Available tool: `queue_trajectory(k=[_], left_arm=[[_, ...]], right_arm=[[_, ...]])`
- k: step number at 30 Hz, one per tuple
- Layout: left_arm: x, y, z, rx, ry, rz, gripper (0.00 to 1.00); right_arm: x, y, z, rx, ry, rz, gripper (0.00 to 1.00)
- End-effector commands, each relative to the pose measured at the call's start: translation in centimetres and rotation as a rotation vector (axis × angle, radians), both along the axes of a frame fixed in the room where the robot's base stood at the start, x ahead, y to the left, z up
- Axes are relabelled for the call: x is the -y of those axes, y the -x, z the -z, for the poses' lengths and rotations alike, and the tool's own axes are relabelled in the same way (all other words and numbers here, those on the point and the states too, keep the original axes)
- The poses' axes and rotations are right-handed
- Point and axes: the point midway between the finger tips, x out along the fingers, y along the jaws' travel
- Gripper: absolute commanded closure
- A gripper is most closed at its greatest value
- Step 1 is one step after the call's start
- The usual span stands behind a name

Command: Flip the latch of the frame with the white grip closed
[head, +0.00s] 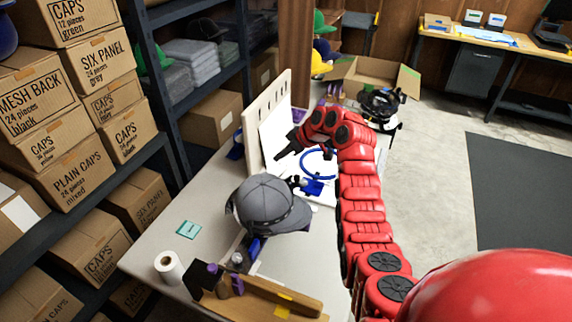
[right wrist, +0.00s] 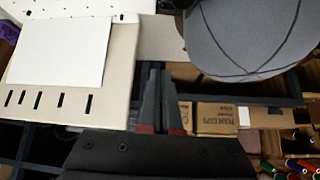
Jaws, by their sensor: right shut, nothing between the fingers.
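A blue hoop frame (head: 318,163) lies on the table past the grey cap, partly behind my right arm, with a blue bracket (head: 313,187) at its near side. I cannot make out a white grip or the latch position on it. The grey cap (head: 268,202) sits on the table in front of it and also fills the upper right of the right wrist view (right wrist: 250,35). My right gripper (head: 280,156) is above the table by the pegboard panel, left of the hoop, fingers together and empty. Its fingers also show in the right wrist view (right wrist: 158,78). My left gripper is out of view.
The upright pegboard panel (head: 252,135) stands close to my right gripper. A paper roll (head: 169,267), a teal pad (head: 189,229) and a wooden rack (head: 265,300) occupy the near table. Shelves with cap boxes (head: 83,185) line the left side.

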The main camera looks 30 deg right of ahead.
Motion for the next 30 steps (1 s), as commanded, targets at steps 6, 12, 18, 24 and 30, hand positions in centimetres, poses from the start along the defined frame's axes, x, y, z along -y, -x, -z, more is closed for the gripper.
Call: queue_trajectory(k=[6,12,18,24,30], left_arm=[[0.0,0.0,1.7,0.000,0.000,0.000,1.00],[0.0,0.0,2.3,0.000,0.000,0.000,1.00],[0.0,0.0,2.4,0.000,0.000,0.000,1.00],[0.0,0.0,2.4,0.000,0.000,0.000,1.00],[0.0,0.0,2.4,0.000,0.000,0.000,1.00]], right_arm=[[2.9,3.5,-2.0,0.002,0.003,0.007,1.00],[4.3,5.5,-3.6,-0.001,0.002,0.007,1.00],[4.6,6.1,-4.2,0.001,0.003,0.005,1.00],[4.6,6.2,-4.2,-0.001,0.002,0.005,1.00],[4.6,6.1,-4.2,-0.001,0.002,0.005,1.00]])
